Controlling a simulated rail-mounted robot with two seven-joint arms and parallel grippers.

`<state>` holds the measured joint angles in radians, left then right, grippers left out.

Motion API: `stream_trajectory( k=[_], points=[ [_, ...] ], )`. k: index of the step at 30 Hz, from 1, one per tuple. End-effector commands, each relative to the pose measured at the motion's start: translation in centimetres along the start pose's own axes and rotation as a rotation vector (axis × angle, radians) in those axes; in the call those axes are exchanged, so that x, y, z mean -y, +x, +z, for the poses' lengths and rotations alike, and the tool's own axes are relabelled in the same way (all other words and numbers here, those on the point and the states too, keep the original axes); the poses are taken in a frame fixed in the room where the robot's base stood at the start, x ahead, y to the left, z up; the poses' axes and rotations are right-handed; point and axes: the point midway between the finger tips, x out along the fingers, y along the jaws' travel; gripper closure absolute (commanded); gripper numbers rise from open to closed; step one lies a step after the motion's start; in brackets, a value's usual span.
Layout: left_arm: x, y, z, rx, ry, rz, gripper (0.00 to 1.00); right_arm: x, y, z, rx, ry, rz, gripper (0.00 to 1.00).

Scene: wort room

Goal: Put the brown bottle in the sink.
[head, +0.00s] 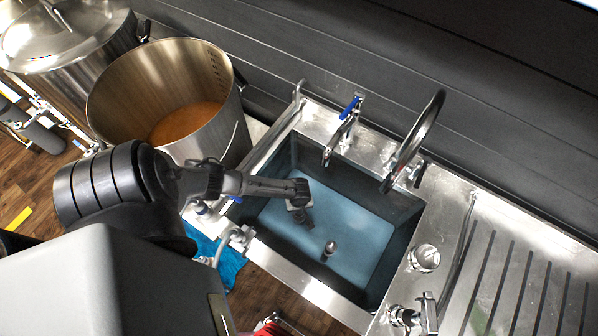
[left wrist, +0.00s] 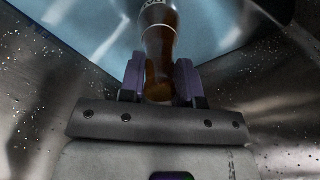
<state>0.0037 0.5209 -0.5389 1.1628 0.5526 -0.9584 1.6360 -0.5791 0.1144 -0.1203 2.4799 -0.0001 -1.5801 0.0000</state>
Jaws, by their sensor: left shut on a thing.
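The brown bottle (left wrist: 158,45) shows in the left wrist view, its brown glass and a pale label between my fingers. My left gripper (left wrist: 160,82) is shut on it. In the head view my left gripper (head: 303,216) points down inside the sink opening, over the blue-tinted water. I cannot make out the bottle in the head view, and cannot tell whether it touches the sink bottom. The steel sink (head: 390,262) has dark inner walls and holds pale blue water. My right gripper is not in view.
A large steel pot (head: 205,145) with amber liquid stands left of the sink. Taps (head: 345,130) and a curved spout (head: 415,135) rise behind it. A small dark upright piece (head: 329,250) stands in the water. A ribbed drainboard (head: 530,275) lies to the right.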

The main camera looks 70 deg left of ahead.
Motion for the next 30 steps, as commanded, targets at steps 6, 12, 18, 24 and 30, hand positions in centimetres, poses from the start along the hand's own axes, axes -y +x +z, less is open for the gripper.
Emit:
stream_trajectory(
  k=[6,12,18,24,30],
  points=[
    [0.0,0.2,0.0,0.0,0.0,0.0,1.0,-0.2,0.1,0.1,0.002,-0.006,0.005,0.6],
    [0.0,0.3,0.0,-0.001,0.001,-0.001,0.57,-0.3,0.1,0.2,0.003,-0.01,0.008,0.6],
    [0.0,0.3,0.0,-0.001,0.0,-0.001,0.44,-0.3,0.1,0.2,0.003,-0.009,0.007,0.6],
    [0.0,0.1,0.0,-0.001,0.001,-0.001,0.44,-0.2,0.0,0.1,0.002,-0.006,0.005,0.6],
    [0.1,-2.1,0.0,0.0,0.001,0.0,0.44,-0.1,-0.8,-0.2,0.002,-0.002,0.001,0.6]
  ],
)
